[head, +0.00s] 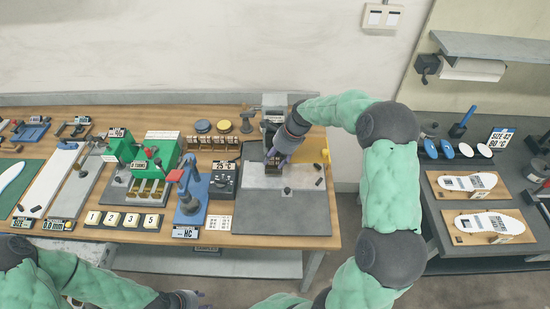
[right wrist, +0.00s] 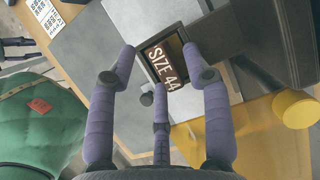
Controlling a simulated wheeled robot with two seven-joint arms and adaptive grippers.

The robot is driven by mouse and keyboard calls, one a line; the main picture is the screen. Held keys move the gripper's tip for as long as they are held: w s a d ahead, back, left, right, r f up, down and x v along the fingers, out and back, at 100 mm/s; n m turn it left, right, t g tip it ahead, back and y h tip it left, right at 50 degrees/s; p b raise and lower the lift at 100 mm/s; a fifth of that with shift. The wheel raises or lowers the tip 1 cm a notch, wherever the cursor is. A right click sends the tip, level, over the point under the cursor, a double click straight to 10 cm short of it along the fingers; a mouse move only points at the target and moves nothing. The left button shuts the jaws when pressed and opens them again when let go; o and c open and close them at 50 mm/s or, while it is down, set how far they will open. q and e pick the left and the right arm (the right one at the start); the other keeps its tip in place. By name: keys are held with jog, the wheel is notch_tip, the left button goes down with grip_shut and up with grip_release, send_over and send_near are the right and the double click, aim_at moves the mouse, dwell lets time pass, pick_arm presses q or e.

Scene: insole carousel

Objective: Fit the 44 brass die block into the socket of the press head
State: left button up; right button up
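In the head view the right gripper (head: 273,158) is at the press and mostly hides the block. How deep the block sits is hidden. My left gripper (head: 190,297) is at the bottom edge, partly cut off, and its opening is unclear.
A rack of brass blocks (head: 212,143) stands left of the press. A control box (head: 223,183) and a blue hand press (head: 190,200) are nearer. A yellow part (head: 318,150) is right of the press. The grey plate (head: 285,215) is largely clear in front.

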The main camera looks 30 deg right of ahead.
jog(key=p+v, duration=0.2)
jog(key=v, duration=1)
jog(key=shift+a+r, duration=0.1)
jog(key=shift+r, duration=0.1)
